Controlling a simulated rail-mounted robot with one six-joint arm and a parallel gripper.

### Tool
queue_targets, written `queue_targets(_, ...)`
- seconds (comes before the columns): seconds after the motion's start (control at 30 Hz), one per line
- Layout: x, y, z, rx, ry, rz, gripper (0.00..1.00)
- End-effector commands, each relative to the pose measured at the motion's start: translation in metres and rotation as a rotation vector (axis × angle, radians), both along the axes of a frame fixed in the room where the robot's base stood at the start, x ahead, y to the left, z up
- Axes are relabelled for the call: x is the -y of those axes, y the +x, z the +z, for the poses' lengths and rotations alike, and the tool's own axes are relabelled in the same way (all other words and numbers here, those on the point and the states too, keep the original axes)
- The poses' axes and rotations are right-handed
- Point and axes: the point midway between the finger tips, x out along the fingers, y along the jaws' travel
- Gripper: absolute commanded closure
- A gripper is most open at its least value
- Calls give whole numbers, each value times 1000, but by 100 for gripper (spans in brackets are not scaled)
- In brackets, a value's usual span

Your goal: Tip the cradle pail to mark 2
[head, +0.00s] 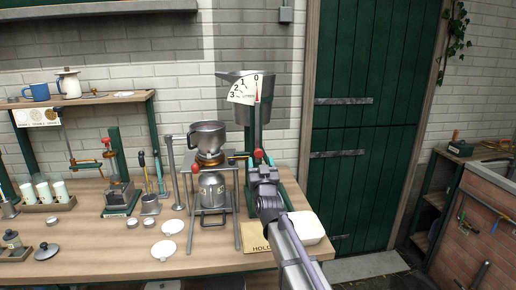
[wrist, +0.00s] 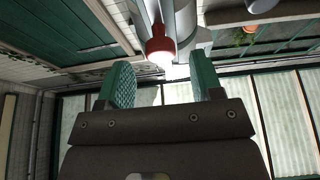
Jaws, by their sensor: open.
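The cradle pail (head: 238,108) is a grey metal pail on a green stand (head: 252,150) at the back of the bench, its mouth upward. A white dial plate (head: 243,90) on its front is marked 0 to 3, and its red pointer stands at 0. My gripper (head: 264,170) is below the pail, beside a red knob (head: 258,155). In the wrist view, a red knob (wrist: 159,52) on a grey rod lies just beyond the tips of my open gripper (wrist: 163,76), roughly between them. Nothing is held. Whether the fingers touch the knob cannot be told.
A metal pot (head: 207,138) on a burner frame stands close to the left. A white tray (head: 305,228) sits at the front right, partly behind my arm. White lids (head: 168,238) lie on the bench. A green door (head: 365,120) is behind to the right.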

Motion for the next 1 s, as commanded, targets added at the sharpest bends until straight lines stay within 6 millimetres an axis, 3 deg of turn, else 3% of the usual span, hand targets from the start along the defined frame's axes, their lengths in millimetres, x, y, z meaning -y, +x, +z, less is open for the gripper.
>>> queue_targets(0.03, -2, 16, 11, 0, 0, 0, 40)
queue_targets(0.2, -7, 49, 23, -1, 1, 0, 40)
queue_targets(0.53, -8, 57, 24, -1, 1, 0, 40)
queue_targets(1.0, -8, 56, 24, -1, 1, 0, 85)
